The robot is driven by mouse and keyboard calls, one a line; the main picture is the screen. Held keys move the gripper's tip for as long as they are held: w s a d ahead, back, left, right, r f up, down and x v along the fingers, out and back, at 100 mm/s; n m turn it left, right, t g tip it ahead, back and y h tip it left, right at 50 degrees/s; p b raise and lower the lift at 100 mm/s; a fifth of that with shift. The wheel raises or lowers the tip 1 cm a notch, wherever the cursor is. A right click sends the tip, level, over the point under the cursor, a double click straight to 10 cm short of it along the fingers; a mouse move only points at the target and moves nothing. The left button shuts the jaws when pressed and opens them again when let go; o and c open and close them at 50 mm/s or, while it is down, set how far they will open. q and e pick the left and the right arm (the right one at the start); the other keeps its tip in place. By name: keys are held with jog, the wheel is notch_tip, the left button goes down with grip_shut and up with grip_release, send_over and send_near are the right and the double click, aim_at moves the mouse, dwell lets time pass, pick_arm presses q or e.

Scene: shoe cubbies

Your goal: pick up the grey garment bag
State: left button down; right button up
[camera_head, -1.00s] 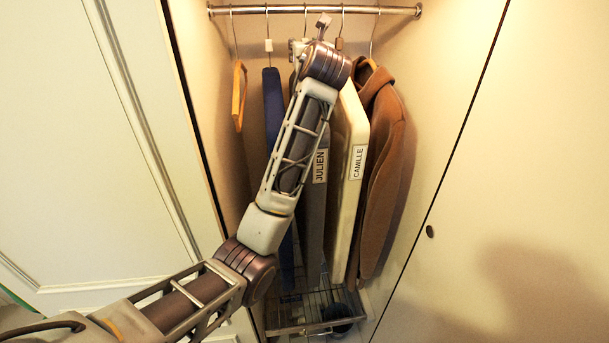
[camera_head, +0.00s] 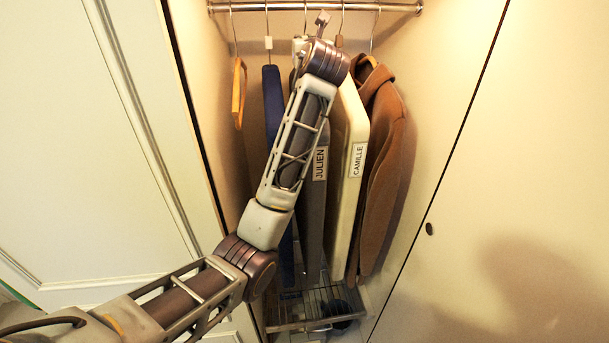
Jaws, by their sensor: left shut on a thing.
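The grey garment bag (camera_head: 313,215), with a JULIEN label, hangs in the closet between a blue bag and a cream bag. My left arm reaches up in front of it and covers much of its left side and top. My left gripper (camera_head: 301,45) is at the top of the grey bag, by its hanger just below the rail, mostly hidden behind my wrist. It is shut on the grey garment bag at the hanger. My right gripper is not in view.
A blue bag (camera_head: 272,105) hangs left, and a wooden hanger (camera_head: 239,92) beyond it. A cream bag (camera_head: 348,210) labelled CAMILLE and a brown coat (camera_head: 385,170) hang close on the right. The metal rail (camera_head: 400,7) is above; a wire rack (camera_head: 290,312) is below.

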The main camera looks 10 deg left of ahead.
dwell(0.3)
pick_arm(q)
jog(key=shift+r, duration=0.15)
jog(key=shift+w+r, duration=0.1)
jog(key=shift+r, duration=0.1)
